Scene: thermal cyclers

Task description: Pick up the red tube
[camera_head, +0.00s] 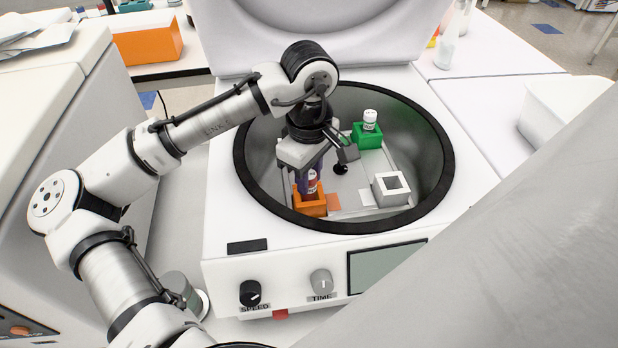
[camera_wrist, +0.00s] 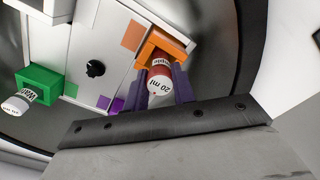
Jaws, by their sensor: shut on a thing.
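The red tube (camera_head: 312,183) stands in the orange holder (camera_head: 309,206) inside the round drum of the machine. In the wrist view the tube (camera_wrist: 160,88) shows its white top marked "20 ml" between the two purple fingers, with the orange holder (camera_wrist: 167,42) around its far part. My gripper (camera_head: 308,180) reaches down into the drum from above. In the wrist view my gripper (camera_wrist: 164,88) is shut on the red tube, one finger on each side. The tube's lower end is hidden in the holder.
A green holder (camera_head: 367,138) with a white-capped tube (camera_head: 370,119) stands at the back. A white holder (camera_head: 392,190) on the right looks empty. The drum's dark rim (camera_head: 440,180) surrounds my gripper, and the raised lid (camera_head: 320,35) stands behind.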

